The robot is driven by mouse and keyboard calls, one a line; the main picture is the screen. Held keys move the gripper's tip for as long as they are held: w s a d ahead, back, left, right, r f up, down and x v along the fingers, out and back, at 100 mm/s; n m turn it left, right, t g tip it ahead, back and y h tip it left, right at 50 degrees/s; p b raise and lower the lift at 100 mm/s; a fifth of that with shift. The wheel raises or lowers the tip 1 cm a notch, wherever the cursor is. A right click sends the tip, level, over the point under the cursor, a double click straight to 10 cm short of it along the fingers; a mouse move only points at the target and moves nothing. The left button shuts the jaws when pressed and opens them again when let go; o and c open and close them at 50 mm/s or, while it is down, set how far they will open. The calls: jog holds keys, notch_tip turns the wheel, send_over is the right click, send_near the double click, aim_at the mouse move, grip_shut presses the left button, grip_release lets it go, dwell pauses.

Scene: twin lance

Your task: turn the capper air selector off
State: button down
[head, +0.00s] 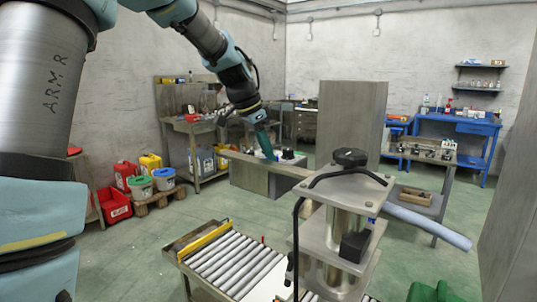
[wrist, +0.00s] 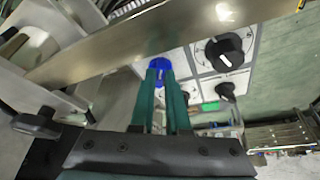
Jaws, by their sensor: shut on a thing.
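A control panel with white plates (wrist: 262,32) shows at the top of the wrist view. It carries a blue knob (wrist: 160,64), a larger black knob (wrist: 225,51) to its right and a smaller black knob (wrist: 225,90) below that one. No label is readable, so I cannot tell by name which is the capper air selector. My gripper (wrist: 161,72) has its teal fingers shut on the blue knob, hiding much of it. In the head view my gripper (head: 269,155) reaches down to the panel, whose knobs look tiny there.
A long metal beam (wrist: 150,38) crosses close beside the fingers in the wrist view. In the head view a roller conveyor (head: 232,262) and a metal capper-like machine (head: 342,215) stand in front. A tall grey cabinet (head: 352,122) stands right of the panel.

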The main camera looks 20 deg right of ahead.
dwell(0.4)
jog(key=c, duration=0.9)
grip_release()
jog(key=shift+r, duration=0.1)
jog(key=b+v, duration=0.2)
jog(key=v, duration=0.8)
jog(key=shift+a+r+b, duration=0.25)
jog(key=shift+b, duration=0.05)
